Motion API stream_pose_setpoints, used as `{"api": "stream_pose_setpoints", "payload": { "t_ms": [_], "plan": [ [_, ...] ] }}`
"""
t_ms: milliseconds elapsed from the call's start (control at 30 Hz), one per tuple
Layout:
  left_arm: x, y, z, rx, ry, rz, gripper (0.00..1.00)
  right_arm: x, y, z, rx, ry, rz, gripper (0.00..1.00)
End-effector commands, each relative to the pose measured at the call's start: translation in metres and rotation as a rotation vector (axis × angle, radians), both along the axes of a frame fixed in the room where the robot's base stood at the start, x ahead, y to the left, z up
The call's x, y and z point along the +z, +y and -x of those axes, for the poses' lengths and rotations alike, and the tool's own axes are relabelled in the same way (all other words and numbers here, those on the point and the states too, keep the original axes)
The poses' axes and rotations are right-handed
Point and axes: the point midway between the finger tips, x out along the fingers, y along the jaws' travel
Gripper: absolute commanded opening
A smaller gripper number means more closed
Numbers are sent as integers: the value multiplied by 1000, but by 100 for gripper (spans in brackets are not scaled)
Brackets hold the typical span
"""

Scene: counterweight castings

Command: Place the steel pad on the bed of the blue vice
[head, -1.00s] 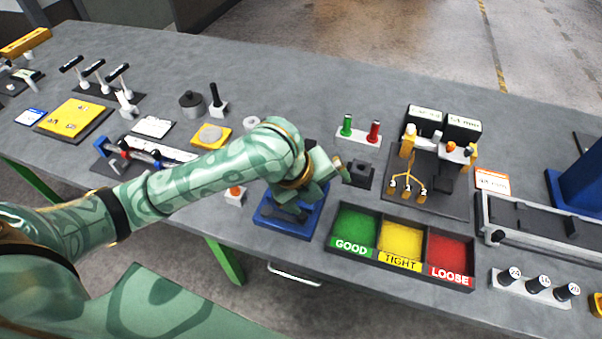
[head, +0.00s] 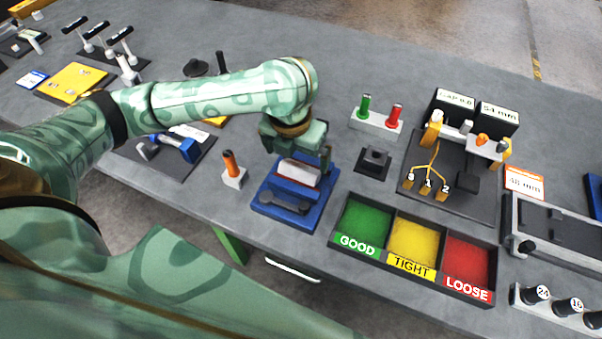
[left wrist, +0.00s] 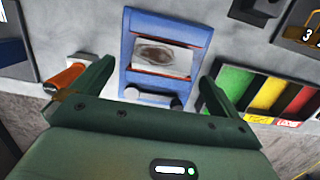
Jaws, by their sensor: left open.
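The blue vice (head: 268,208) stands near the front edge of the bench, with a dark handle on its near side. A pale steel pad (head: 302,171) sits between its blue jaws; the left wrist view shows the pad (left wrist: 162,57) as a shiny rectangle with a brown oval patch, lying within the blue vice (left wrist: 130,45). My left gripper (head: 297,148) is over the far side of the vice. In the left wrist view its fingers (left wrist: 160,72) are spread wide, one on either side of the pad, apart from it. My right gripper is not in view.
A three-bin tray (head: 335,225) marked GOOD, TIGHT and LOOSE stands right of the vice. An orange-handled tool (head: 232,165) in a white block is at its left. A black square block (head: 374,160) and a red-and-green pin stand (head: 376,122) lie behind right.

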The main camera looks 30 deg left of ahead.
Motion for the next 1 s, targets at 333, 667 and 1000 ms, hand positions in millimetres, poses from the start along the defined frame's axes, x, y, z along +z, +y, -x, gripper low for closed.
{"api": "stream_pose_setpoints", "payload": {
  "t_ms": [333, 667, 1000],
  "plan": [
    [-44, -5, -4, 1, 3, 3, 100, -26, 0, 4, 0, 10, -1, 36],
    [-53, -4, -7, 1, -4, 1, 97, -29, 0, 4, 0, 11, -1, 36],
    [-52, -4, -7, 1, -5, 2, 35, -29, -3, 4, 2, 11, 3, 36]
  ]
}}
